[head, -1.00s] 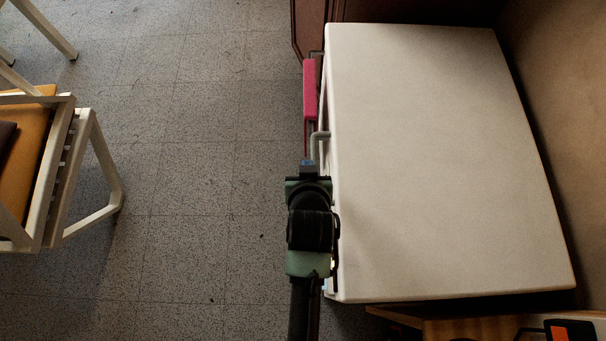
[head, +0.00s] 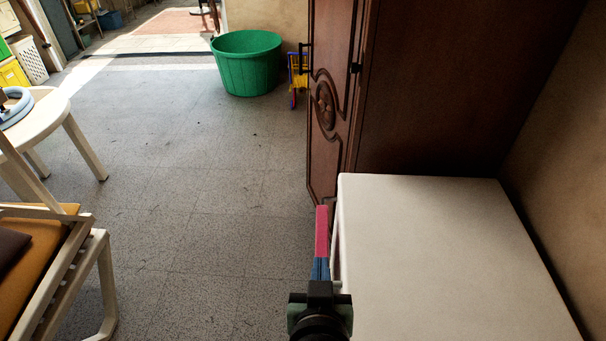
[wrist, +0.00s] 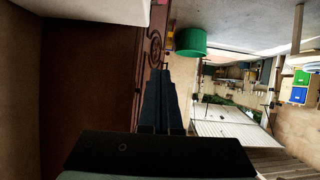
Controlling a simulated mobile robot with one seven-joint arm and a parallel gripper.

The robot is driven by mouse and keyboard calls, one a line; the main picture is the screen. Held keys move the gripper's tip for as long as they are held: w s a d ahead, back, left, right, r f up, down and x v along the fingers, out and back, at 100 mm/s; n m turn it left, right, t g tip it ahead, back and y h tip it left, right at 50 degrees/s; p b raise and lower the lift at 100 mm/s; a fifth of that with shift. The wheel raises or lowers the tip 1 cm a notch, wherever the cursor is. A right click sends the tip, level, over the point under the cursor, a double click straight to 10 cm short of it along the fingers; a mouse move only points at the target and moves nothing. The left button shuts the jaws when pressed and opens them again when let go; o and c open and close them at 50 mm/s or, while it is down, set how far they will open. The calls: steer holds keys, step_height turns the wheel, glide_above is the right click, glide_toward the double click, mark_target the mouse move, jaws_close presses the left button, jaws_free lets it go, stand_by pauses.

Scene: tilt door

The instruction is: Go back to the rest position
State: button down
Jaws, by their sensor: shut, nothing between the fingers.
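My gripper (head: 320,268) is at the bottom middle of the head view, beside the front left edge of a white-topped appliance (head: 440,260). Its dark blue fingers also show in the wrist view (wrist: 160,98); they are together and hold nothing. In the head view a pink strip (head: 321,232) lies just beyond the fingertips, along the appliance's front. I cannot tell whether the fingers touch it. The appliance's front face and any door on it are mostly hidden from above.
A brown wooden cabinet (head: 420,90) stands behind the appliance, with a wall on the right. A chair with an orange cushion (head: 35,255) and a white round table (head: 45,115) are at left. A green tub (head: 246,65) stands far ahead. The tiled floor between is clear.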

steer(key=w+a+r+t, duration=0.15)
steer(key=r+t, duration=0.25)
steer(key=r, duration=0.9)
steer(key=w+d+r+t, duration=0.1)
steer(key=w+r+t, duration=0.2)
steer(key=r, duration=1.1)
steer(key=s+r+t, duration=0.2)
steer(key=s+r, duration=0.1)
steer(key=r, duration=0.4)
steer(key=s+a+r+t, duration=0.1)
steer(key=s+r+t, duration=0.2)
steer(key=r, duration=0.5)
steer(key=s+a+r+t+y, duration=0.1)
steer(key=s+r+t, duration=0.1)
steer(key=r, duration=0.5)
steer(key=shift+s+a+r+t, duration=0.3)
steer(key=shift+s+t, duration=0.1)
steer(key=shift+s, duration=0.25)
